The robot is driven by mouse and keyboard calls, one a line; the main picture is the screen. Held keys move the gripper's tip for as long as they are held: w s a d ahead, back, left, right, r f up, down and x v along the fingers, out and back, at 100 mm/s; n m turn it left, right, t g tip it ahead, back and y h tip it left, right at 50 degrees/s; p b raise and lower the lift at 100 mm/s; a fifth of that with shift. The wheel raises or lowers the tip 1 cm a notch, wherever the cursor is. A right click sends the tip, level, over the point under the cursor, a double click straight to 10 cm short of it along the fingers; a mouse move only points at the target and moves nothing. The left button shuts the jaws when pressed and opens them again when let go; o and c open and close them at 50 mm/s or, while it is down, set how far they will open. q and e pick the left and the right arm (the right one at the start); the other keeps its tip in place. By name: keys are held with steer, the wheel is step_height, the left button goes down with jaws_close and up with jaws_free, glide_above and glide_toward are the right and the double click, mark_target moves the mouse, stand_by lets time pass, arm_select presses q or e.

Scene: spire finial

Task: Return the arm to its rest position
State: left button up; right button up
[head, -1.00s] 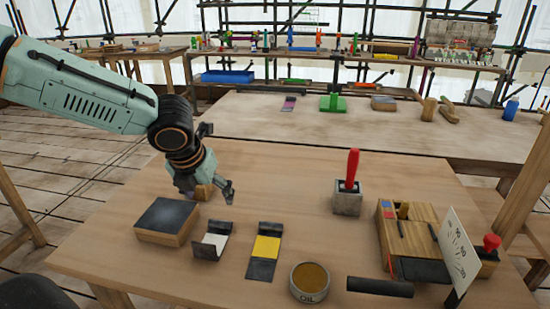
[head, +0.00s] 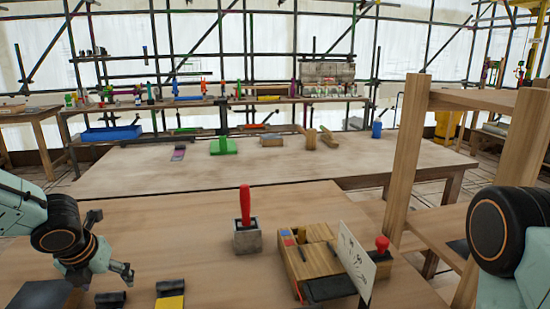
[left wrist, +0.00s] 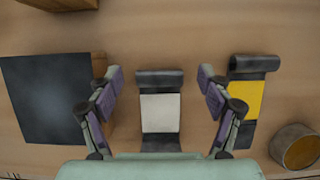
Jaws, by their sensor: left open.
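My left arm comes in from the left in the head view. My left gripper (head: 112,250) hangs open and empty above the near wooden table (head: 190,215), over its left part. In the left wrist view the open fingers (left wrist: 159,80) stand on either side of a white-and-black strip (left wrist: 160,113), which lies below them and is not gripped. A yellow-and-black strip (left wrist: 246,98) lies to the right of the fingers. A dark-topped wooden block (left wrist: 50,100) lies to the left. Part of my right arm shows at the right edge of the head view; its gripper is out of view.
A red-handled tool stands in a grey block (head: 248,240). A wooden box (head: 312,262) with a white card (head: 356,262) is right of it. A round tin (left wrist: 296,147) is near the yellow strip. A wooden post frame (head: 402,160) stands at the right.

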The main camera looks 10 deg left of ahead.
arm_select(q)
steer(key=shift+s+r, duration=0.1)
steer(key=shift+r, duration=0.15)
steer(key=shift+f, duration=0.15)
